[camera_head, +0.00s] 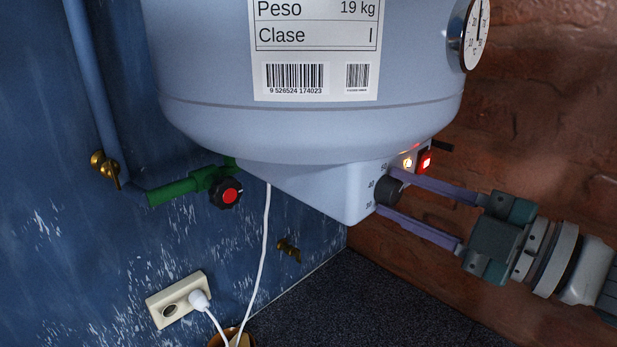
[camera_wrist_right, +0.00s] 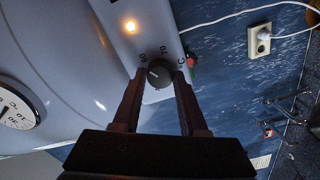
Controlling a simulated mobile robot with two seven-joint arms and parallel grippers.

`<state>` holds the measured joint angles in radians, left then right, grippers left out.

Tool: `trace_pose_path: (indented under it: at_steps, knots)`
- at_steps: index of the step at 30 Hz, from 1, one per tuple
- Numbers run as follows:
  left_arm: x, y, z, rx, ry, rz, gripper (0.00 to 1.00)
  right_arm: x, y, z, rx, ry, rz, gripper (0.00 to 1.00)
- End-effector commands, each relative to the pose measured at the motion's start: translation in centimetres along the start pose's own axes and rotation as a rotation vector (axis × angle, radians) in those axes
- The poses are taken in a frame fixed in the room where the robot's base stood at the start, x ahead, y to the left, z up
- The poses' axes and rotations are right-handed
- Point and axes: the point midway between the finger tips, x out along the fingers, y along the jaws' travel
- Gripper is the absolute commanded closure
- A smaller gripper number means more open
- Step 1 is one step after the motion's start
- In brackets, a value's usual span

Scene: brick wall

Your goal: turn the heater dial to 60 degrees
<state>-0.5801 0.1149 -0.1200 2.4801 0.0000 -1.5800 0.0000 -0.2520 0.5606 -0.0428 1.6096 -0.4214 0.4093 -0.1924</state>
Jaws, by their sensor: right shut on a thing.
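The white water heater (camera_head: 310,125) hangs at the centre of the head view. Its small dark dial (camera_head: 388,190) sits on the right side of the lower housing, beside small printed numbers. My right gripper (camera_head: 385,193) reaches in from the right, with one purple finger above the dial and one below, shut on it. In the right wrist view the round dial (camera_wrist_right: 159,73) lies between the tips of the two fingers (camera_wrist_right: 159,76). A pale mark shows on its face, but I cannot read its exact setting. My left gripper is not in view.
A lit red switch (camera_head: 426,161) and a glowing lamp (camera_head: 407,162) sit just above the upper finger. A round gauge (camera_head: 477,35) is higher up. A green pipe valve (camera_head: 228,193), white cord (camera_head: 265,240) and wall socket (camera_head: 181,299) are left. The brick wall is behind my right arm.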

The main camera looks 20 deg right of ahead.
Motion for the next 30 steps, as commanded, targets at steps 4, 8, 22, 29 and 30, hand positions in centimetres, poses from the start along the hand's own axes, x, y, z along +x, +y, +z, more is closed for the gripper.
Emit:
trace_pose_path:
  at_steps: [4, 8, 22, 29, 30]
  knots:
    - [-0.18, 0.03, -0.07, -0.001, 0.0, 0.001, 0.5, 0.02, 0.09, -0.03, 0.043, 0.001, 0.001, 1.0]
    - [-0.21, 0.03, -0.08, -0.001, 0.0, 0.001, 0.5, 0.03, 0.08, -0.03, 0.065, 0.002, 0.001, 1.0]
    - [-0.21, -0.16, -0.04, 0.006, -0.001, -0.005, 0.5, 0.02, 0.06, -0.02, 0.072, 0.001, 0.001, 0.54]
    - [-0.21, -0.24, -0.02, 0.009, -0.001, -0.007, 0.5, 0.01, 0.04, -0.01, 0.071, 0.001, 0.001, 0.29]
    - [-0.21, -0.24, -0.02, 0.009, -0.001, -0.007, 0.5, 0.01, 0.03, -0.01, 0.071, 0.001, 0.0, 0.28]
